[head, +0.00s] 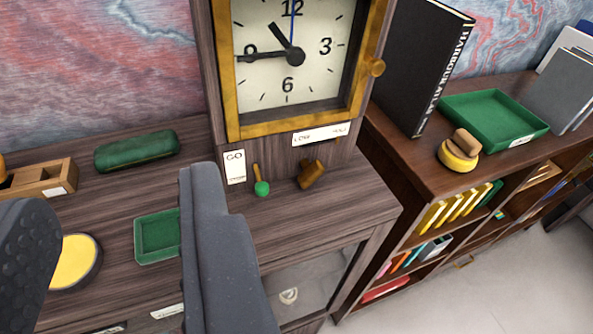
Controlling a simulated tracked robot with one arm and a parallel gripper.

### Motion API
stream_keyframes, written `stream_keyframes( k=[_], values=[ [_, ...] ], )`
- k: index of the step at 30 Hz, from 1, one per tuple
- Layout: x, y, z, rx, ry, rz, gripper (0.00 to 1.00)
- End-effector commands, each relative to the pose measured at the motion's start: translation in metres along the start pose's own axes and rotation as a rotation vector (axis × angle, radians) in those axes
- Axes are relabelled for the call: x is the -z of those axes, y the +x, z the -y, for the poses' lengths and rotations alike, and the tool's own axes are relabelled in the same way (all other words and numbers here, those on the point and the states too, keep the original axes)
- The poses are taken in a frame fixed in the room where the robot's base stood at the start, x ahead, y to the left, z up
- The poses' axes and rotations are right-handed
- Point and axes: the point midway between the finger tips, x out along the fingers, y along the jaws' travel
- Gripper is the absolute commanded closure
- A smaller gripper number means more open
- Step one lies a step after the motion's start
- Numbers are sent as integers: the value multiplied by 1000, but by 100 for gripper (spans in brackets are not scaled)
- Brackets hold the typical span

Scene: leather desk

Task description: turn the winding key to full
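A clock with a brass-framed face (292,60) stands on the wooden desk. Below its face, the brass-brown winding key (312,174) sticks out of the front of the wooden case, tilted. A white label (320,134) above the key reads LOW at its left end; its right end is hard to read. My gripper (112,200) is open and empty. Its two dark fingers are wide apart in the lower left, left of the key and not touching it.
A green-knobbed lever (261,187) sits left of the key, beside a GO label (235,167). A small green tray (158,236), a yellow round pad (75,262), a green case (136,151) and a wooden box (42,183) lie left. A bookshelf (410,180) stands right.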

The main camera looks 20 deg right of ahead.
Motion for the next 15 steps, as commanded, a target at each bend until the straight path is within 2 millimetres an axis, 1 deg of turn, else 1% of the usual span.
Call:
stream_keyframes(
  k=[11, 14, 15],
  values=[
    [-1, 2, -2, 1, 3, 5, 65],
    [-13, 15, -10, 7, 20, 41, 65],
    [-22, 25, -15, 13, 36, 68, 65]
  ],
)
